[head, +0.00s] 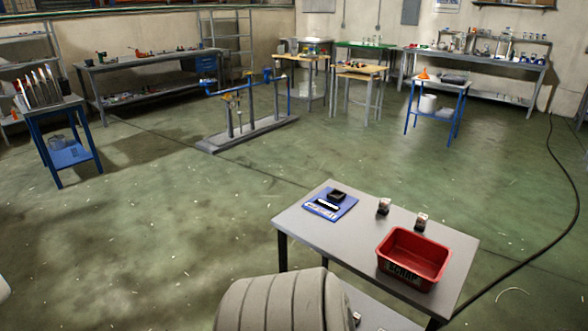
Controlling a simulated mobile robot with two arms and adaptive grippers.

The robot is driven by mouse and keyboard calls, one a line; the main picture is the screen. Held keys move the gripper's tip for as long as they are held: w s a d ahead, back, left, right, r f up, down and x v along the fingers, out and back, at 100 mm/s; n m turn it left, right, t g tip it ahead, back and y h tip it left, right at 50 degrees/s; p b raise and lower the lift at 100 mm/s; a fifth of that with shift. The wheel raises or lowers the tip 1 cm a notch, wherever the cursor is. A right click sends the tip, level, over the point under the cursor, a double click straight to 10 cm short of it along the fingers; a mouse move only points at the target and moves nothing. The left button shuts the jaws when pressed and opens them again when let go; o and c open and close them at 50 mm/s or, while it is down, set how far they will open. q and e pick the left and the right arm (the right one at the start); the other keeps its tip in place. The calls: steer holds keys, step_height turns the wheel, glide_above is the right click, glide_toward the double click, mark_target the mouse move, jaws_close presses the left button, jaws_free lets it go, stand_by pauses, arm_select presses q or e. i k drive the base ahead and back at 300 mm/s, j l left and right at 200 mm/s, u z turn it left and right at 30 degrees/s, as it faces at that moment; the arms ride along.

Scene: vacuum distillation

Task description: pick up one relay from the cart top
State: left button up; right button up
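The cart (340,233) stands in front at the lower right, with a grey top. A similar small block (356,318) shows on a lower level of the cart, partly hidden. Neither of my grippers is in view.
A red bin (391,267) with a dark label sits at the cart top's right front. A blue mat (345,206) with dark items lies at the back left. A cable (550,222) runs over the floor at right. Open floor surrounds the cart; benches line the walls.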

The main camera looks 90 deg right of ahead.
mark_target(384, 203)
steer(key=j+z, duration=0.1)
steer(key=z, duration=0.75)
steer(key=k+j+z, duration=0.1)
steer(key=z, duration=0.7)
steer(key=l+z, duration=0.1)
steer(key=z, duration=0.3)
steer(key=l+z, duration=0.1)
steer(key=z, duration=0.3)
steer(key=l+z, duration=0.1)
steer(key=z, duration=0.3)
steer(key=l+z, duration=0.15)
steer(key=z, duration=1.2)
steer(key=j+z, duration=0.4)
steer(key=j, duration=0.2)
steer(key=j+z, duration=0.4)
steer(key=j, duration=0.2)
steer(key=k+j+z, duration=0.15)
steer(key=j+z, duration=0.3)
steer(key=j, duration=0.1)
